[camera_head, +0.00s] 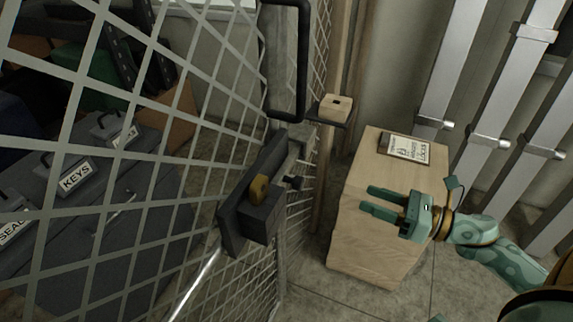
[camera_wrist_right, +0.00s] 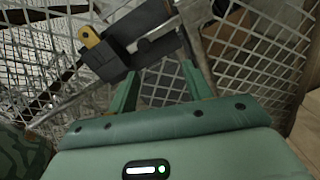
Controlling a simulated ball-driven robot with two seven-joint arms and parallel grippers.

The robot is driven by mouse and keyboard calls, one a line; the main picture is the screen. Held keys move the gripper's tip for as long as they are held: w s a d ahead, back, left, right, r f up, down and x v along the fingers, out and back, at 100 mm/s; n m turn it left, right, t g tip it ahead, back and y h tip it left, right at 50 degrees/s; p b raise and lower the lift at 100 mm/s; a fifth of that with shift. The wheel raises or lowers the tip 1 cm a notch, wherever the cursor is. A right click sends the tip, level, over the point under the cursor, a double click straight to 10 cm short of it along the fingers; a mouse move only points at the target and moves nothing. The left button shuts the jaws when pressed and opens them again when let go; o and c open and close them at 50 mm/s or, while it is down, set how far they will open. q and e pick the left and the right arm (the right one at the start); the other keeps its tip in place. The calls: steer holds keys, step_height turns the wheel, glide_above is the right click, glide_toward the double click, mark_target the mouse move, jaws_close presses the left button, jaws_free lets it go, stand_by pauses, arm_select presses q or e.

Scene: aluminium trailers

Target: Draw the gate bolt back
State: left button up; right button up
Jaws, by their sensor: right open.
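The wire-mesh gate (camera_head: 125,40) fills the left of the head view. Its bolt assembly is a dark plate (camera_head: 229,229) with a dark block (camera_head: 262,221) and a brass-yellow tab (camera_head: 259,189). A small dark knob (camera_head: 293,182) sticks out to its right. A silver rod (camera_head: 196,283) runs down-left from the plate. I cannot tell how far the bolt is thrown. My right gripper (camera_head: 364,199) is open and empty, right of the bolt and apart from it. In the right wrist view, the dark block (camera_wrist_right: 130,40) and yellow tab (camera_wrist_right: 89,36) lie beyond the open fingers (camera_wrist_right: 163,84).
A wooden box (camera_head: 375,240) with a small sign (camera_head: 404,148) stands behind my right gripper. A black loop handle (camera_head: 304,60) and a pale block (camera_head: 335,108) on a dark bracket are above the bolt. Dark cases (camera_head: 75,178) lie behind the mesh. Metal tubes (camera_head: 497,100) line the right wall.

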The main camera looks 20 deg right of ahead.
mark_target(302, 184)
steer(key=shift+w+a+r+n+g+y+p, duration=0.25)
steer(key=shift+w+a+n, duration=0.45)
steer(key=shift+w+a, duration=1.25)
steer(key=shift+w+a+n+y+p, duration=0.25)
steer(key=shift+w+a+n, duration=0.45)
steer(key=shift+w+a, duration=1.25)
steer(key=shift+w+a+r+n+g+y+p, duration=0.15)
steer(key=shift+w+a+n+p, duration=0.4)
steer(key=shift+w+a, duration=1.4)
steer(key=shift+s+a, duration=0.4)
steer(key=shift+s, duration=0.1)
